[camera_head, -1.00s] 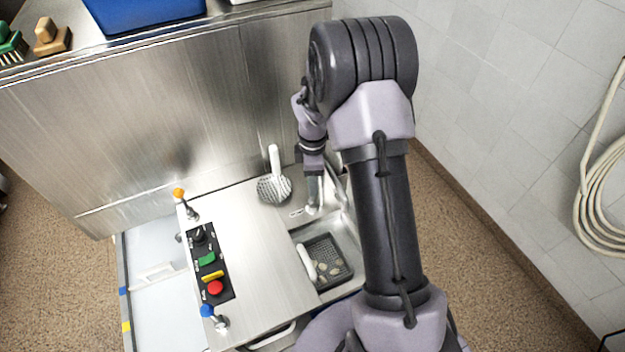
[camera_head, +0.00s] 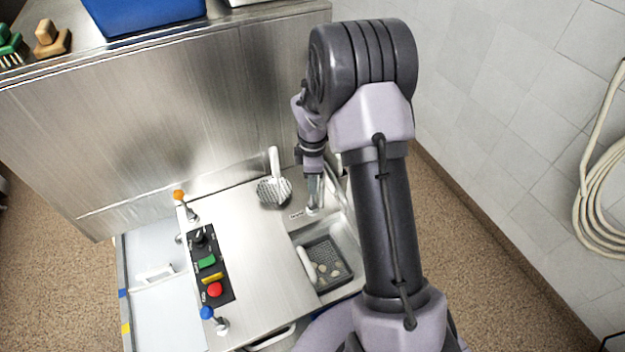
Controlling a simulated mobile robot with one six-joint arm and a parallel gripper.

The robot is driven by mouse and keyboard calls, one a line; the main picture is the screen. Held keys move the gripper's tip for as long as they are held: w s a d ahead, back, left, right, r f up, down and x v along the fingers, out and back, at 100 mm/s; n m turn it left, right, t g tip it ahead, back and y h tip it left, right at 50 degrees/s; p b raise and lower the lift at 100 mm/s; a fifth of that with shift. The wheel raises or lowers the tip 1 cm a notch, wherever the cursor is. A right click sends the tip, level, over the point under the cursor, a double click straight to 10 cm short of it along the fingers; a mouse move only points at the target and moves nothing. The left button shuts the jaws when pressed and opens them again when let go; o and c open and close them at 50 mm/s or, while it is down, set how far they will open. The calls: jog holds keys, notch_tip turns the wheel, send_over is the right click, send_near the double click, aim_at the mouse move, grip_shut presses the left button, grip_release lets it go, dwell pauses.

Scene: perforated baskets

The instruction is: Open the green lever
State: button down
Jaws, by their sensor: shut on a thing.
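My gripper (camera_head: 314,204) reaches down to the back right of the steel machine top. It is shut on what seems to be the green lever, whose pale metal foot (camera_head: 312,211) shows just under the fingertips. The lever's knob is hidden by the fingers, and I see no green there. An orange-knobbed lever (camera_head: 179,196) stands at the back left of the top, and a blue-knobbed lever (camera_head: 207,312) at the front left.
A control panel (camera_head: 227,284) has green, yellow and red buttons. A perforated skimmer (camera_head: 273,193) lies left of my gripper. A dark perforated basket (camera_head: 341,278) with pale pieces sits in the basin in front. The steel counter (camera_head: 150,130) rises behind; a tiled wall (camera_head: 490,120) stands right.

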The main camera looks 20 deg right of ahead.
dwell(0.8)
jog(key=shift+a+f, duration=0.25)
jog(key=shift+a, duration=0.9)
jog(key=shift+a+f, duration=0.25)
jog(key=shift+a, duration=0.9)
jog(key=c, duration=1.1)
grip_release()
notch_tip(320, 180, up, 18)
jog(key=p, duration=0.5)
jog(key=shift+f, duration=0.25)
